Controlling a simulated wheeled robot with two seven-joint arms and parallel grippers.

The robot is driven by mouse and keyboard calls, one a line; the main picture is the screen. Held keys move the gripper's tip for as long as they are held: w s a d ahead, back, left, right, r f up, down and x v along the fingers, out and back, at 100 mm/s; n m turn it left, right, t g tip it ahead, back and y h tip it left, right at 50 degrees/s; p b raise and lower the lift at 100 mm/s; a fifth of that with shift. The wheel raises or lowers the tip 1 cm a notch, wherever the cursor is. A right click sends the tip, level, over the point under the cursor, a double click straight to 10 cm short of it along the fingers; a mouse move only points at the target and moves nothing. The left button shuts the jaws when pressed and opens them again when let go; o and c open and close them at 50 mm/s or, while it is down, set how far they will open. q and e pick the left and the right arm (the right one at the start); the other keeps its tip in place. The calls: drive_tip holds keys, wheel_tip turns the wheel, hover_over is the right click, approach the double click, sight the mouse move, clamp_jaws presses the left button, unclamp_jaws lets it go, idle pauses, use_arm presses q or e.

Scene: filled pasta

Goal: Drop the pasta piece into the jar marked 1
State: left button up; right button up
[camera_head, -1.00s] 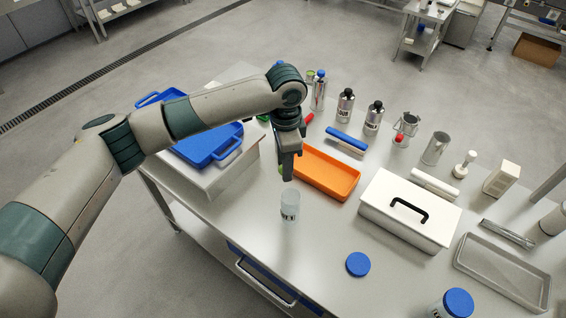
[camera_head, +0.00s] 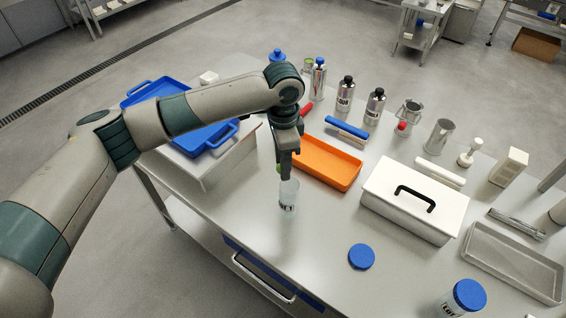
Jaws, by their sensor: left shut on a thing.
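An open, clear jar (camera_head: 288,197) with a dark-marked label stands on the steel table; its marking is too small to read. My left gripper (camera_head: 284,170) points down just above and partly behind the jar's mouth. It is shut on a small green pasta piece (camera_head: 279,169), mostly hidden by the fingers. A second jar (camera_head: 462,300) with a blue lid stands at the bottom right, its label only partly readable. A loose blue lid (camera_head: 361,256) lies on the table between the two jars. My right gripper is not in view.
An orange tray (camera_head: 330,168) lies right behind the open jar. A white box (camera_head: 415,200) with a black handle stands to the right. A blue tray (camera_head: 205,140) sits at the left, partly behind my arm. Metal bottles (camera_head: 345,95) line the back. The table's front edge is clear.

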use_arm(q)
drive_tip(key=shift+f, duration=0.35)
drive_tip(key=o, duration=1.1)
drive_tip(key=shift+r, duration=0.15)
wheel_tip(320, 180, up, 17)
drive_tip(key=b, duration=0.4)
drive_tip(key=shift+b, duration=0.4)
drive_tip(key=shift+s, duration=0.1)
